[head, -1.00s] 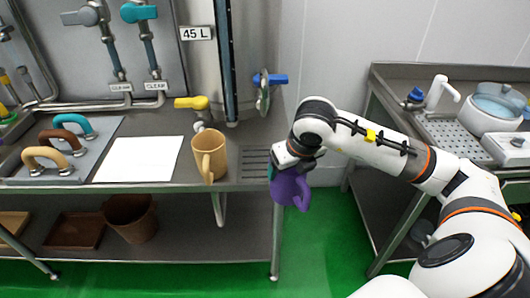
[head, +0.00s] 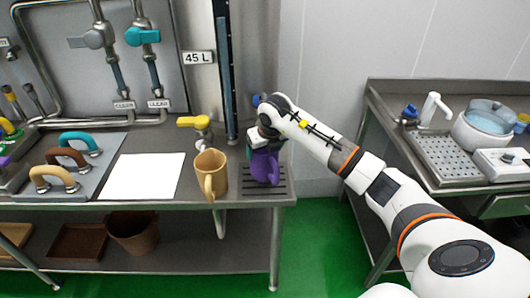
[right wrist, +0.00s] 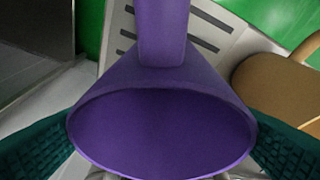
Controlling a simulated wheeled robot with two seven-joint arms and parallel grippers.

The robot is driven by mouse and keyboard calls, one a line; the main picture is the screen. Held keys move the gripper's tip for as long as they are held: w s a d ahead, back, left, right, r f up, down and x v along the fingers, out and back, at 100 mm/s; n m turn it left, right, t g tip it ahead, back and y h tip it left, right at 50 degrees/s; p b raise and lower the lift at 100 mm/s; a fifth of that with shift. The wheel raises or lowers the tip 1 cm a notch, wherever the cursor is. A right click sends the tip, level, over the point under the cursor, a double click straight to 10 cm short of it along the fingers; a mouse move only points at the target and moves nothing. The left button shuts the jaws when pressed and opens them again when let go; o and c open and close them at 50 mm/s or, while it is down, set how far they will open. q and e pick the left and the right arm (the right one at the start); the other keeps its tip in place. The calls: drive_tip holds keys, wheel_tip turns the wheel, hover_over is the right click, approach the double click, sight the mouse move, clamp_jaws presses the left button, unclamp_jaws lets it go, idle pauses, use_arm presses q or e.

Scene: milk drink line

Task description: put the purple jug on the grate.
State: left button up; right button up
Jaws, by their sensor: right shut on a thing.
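The purple jug (head: 264,167) is upright at the grate (head: 279,189), a dark slatted panel at the right end of the left bench. My right gripper (head: 263,143) is shut on the jug near its top. In the right wrist view the jug (right wrist: 165,125) sits between the two teal finger pads, its mouth facing the camera and its handle pointing up the picture. Slats of the grate (right wrist: 205,42) show beyond it. I cannot tell whether the jug's base touches the grate. My left gripper is not in view.
A tan jug (head: 211,174) stands just left of the grate, under a yellow-handled tap (head: 194,122). A white sheet (head: 143,176) lies further left. Behind the grate is a tall blue-edged gauge marked 45 L. Open floor separates the right-hand sink bench (head: 440,160).

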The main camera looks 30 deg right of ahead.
drive_tip(key=shift+f, duration=0.65)
drive_tip(key=shift+f+p, duration=0.3)
drive_tip(key=shift+f, duration=0.15)
drive_tip(key=o, duration=1.2)
drive_tip(key=shift+o, duration=0.2)
drive_tip(key=b+v, duration=0.2)
drive_tip(key=v, duration=1)
